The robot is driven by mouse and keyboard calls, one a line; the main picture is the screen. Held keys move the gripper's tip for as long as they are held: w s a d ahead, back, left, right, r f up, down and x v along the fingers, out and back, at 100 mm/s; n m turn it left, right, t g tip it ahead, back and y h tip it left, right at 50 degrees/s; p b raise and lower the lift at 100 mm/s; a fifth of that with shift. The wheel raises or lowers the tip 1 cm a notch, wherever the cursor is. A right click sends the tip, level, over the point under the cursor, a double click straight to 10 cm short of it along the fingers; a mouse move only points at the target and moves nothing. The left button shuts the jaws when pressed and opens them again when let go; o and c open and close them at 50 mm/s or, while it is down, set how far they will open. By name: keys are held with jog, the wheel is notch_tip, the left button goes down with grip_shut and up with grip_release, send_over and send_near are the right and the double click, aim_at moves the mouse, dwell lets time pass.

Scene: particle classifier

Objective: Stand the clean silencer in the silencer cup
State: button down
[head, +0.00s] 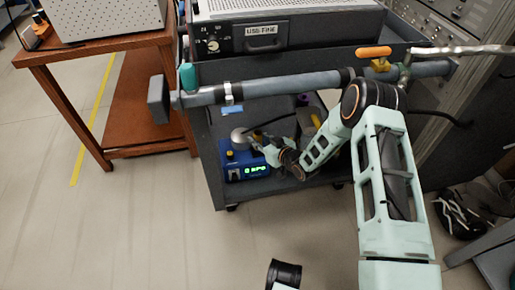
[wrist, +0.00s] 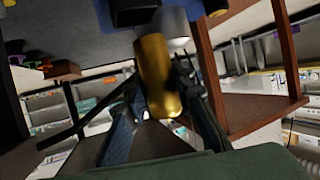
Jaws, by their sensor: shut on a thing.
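My gripper (wrist: 160,85) is shut on a brass-coloured cylinder, the silencer (wrist: 156,72), which stands between the two dark fingers in the wrist view. Its far end overlaps a silvery rounded part (wrist: 176,26); I cannot tell whether they touch. In the head view my gripper (head: 268,151) is small, inside the lower part of the dark cart, beside a blue instrument with a green display (head: 245,171). The silencer cannot be made out there. I cannot pick out the silencer cup with certainty in either view.
A grey instrument (head: 285,31) sits on top. A wooden table (head: 95,48) stands at the left. The floor (head: 130,220) in front is clear.

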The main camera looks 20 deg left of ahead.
aim_at(258, 139)
jog(key=shift+w+a+f+b, duration=0.25)
jog(key=shift+w+f, duration=0.25)
jog(key=shift+f, duration=0.15)
jog(key=shift+w+a+f+b, duration=0.15)
jog(key=shift+w+f+b, duration=0.1)
jog(key=shift+w+f, duration=0.3)
jog(key=shift+s+f+b, duration=0.1)
jog(key=shift+f+b, duration=0.3)
jog(key=shift+f, duration=1)
jog(key=shift+f, duration=0.2)
jog(key=c, duration=1.6)
grip_release()
jog(key=shift+r, duration=0.15)
jog(key=shift+p+v, duration=2)
jog(key=shift+v, duration=4.1)
jog(key=shift+a, duration=0.1)
